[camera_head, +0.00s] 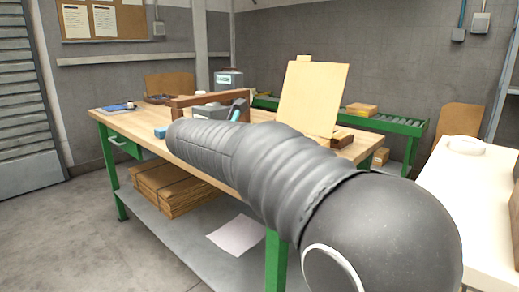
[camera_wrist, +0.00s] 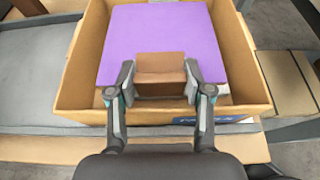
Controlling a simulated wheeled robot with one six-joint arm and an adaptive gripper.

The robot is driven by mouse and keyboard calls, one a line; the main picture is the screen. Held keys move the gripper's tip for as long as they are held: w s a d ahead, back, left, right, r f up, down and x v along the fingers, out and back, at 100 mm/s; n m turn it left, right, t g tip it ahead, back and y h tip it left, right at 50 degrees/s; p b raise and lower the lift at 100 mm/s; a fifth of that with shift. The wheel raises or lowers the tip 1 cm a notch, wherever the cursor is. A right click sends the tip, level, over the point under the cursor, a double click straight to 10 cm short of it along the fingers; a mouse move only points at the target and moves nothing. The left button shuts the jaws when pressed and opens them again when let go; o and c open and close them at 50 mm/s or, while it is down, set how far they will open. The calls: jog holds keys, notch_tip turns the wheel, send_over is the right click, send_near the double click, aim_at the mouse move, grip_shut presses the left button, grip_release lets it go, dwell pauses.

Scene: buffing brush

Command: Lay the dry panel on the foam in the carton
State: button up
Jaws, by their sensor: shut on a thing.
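In the wrist view, my gripper (camera_wrist: 161,90) is shut on a brown block-like tab (camera_wrist: 160,64) at the near edge of a flat purple panel (camera_wrist: 160,30). The panel lies face up within the outline of an open cardboard carton (camera_wrist: 72,85). A pale strip, perhaps foam, shows by the panel's near right corner (camera_wrist: 224,99); the rest underneath is hidden. I cannot tell whether the panel touches it or hangs just above. In the head view my arm hides the gripper, and a cream panel with a top tab (camera_head: 312,95) stands tilted on the workbench.
The wooden workbench (camera_head: 125,118) has green legs and holds a wooden frame (camera_head: 208,98) and a grey box (camera_head: 228,78). Cardboard stacks (camera_head: 170,187) lie on its lower shelf. A green roller conveyor (camera_head: 385,123) runs behind. A white surface (camera_head: 455,190) is at right.

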jog(key=o, duration=1.2)
jog(key=shift+f, duration=0.45)
jog(key=shift+r, duration=0.2)
jog(key=v, duration=0.8)
jog(key=r+p+v, duration=0.1)
jog(key=v, duration=0.3)
jog(key=shift+w+a+r, duration=0.1)
jog(key=shift+r, duration=0.05)
